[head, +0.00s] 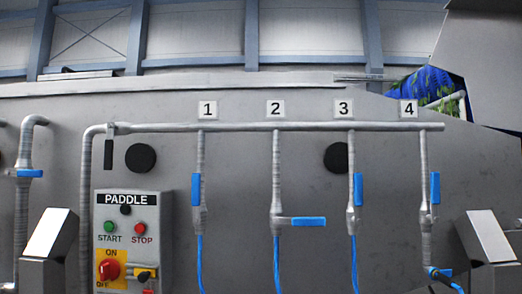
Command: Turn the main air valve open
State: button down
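No valve carries a readable "main air" label. A valve (112,130) sits at the left end of the horizontal header pipe (250,127), before the numbered branches. Its dark lever (108,153) hangs straight down, across the line of the pipe. Below the header, the blue handles of branch 1 (196,189), branch 3 (360,189) and branch 4 (435,188) stand upright along their pipes. The blue handle of branch 2 (309,221) lies crosswise, pointing right. My gripper is not in view.
A PADDLE control box (165,215) stands below the header, with green and red buttons and a red rotary switch (109,269). Another pipe at far left has a blue handle (30,173). Grey metal blocks (50,232) and (484,237) stand at the lower corners.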

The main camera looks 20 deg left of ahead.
aim_at(109, 141)
jog(key=u, duration=1.35)
